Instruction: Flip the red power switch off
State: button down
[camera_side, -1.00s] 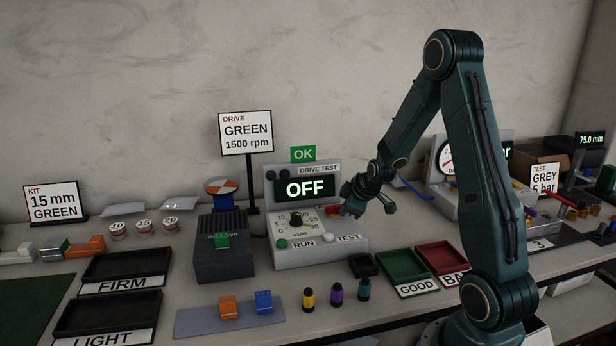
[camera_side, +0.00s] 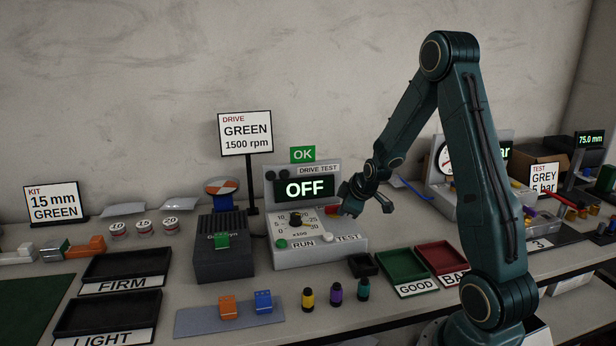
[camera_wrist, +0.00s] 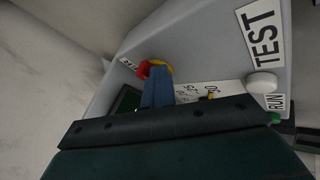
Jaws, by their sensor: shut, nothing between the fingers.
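The red power switch (camera_wrist: 143,70) sits beside a yellow part on the grey drive test station, near a small label in the wrist view. In the side view only a bit of red shows beside my fingers. The station's display (camera_side: 306,188) reads OFF. My gripper (camera_side: 349,209) is at the right side of the station's front panel, shut with nothing in it. Its blue fingers in the wrist view (camera_wrist: 158,90) are together, with their tips right at the switch and partly covering it. I cannot tell whether they touch it, and its lever position is hidden.
The station also has a dial (camera_side: 295,219), a green RUN button (camera_side: 281,244) and a white TEST button (camera_side: 328,238). A green tray (camera_side: 401,267) and a red tray (camera_side: 442,256) lie in front on the right. A dark block (camera_side: 221,260) stands left of the station.

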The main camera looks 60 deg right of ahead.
jog(key=shift+w+a+r, duration=0.1)
jog(key=shift+w+a, duration=0.05)
jog(key=shift+a, duration=0.3)
jog(key=s+a, duration=0.1)
jog(key=s, duration=0.1)
jog(key=shift+s+a, duration=0.35)
jog(key=shift+s, duration=0.05)
jog(key=v, duration=0.2)
jog(key=d+v, duration=0.1)
jog(key=v, duration=0.1)
jog(key=s+v, duration=0.1)
jog(key=v, duration=0.2)
jog(key=shift+d+r, duration=0.1)
jog(key=shift+d, duration=0.1)
jog(key=shift+d+v, duration=0.1)
jog(key=shift+v, duration=0.55)
jog(key=shift+d+v, duration=0.15)
jog(key=shift+v, duration=0.5)
jog(key=shift+s, duration=0.2)
